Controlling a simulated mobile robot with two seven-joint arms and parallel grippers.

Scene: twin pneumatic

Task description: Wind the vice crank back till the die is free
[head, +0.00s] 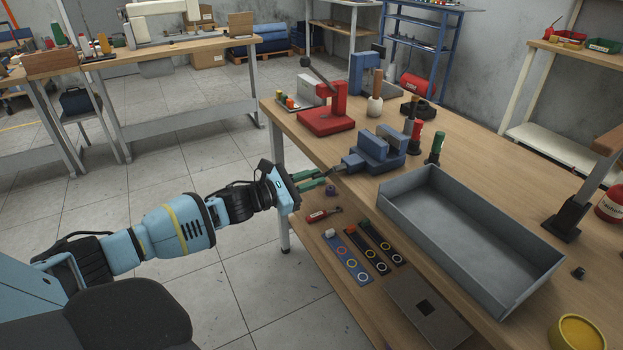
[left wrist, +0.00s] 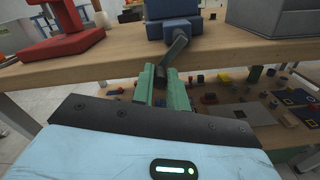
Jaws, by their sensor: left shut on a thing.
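The blue vice (head: 370,150) stands at the near left edge of the workbench. Its base shows in the left wrist view (left wrist: 172,28). A grey crank arm (left wrist: 175,48) slants down from the vice past the bench edge to a dark handle (left wrist: 160,74). My left gripper (head: 327,177) has its green fingers closed around that handle, below and left of the vice. The fingers also show in the left wrist view (left wrist: 163,82). I cannot make out the die between the vice jaws. My right gripper is in neither view.
A grey tray (head: 400,203) stands right of the vice. A lower shelf (head: 318,240) holds a red tool and ring boards. The floor left of the bench is clear.

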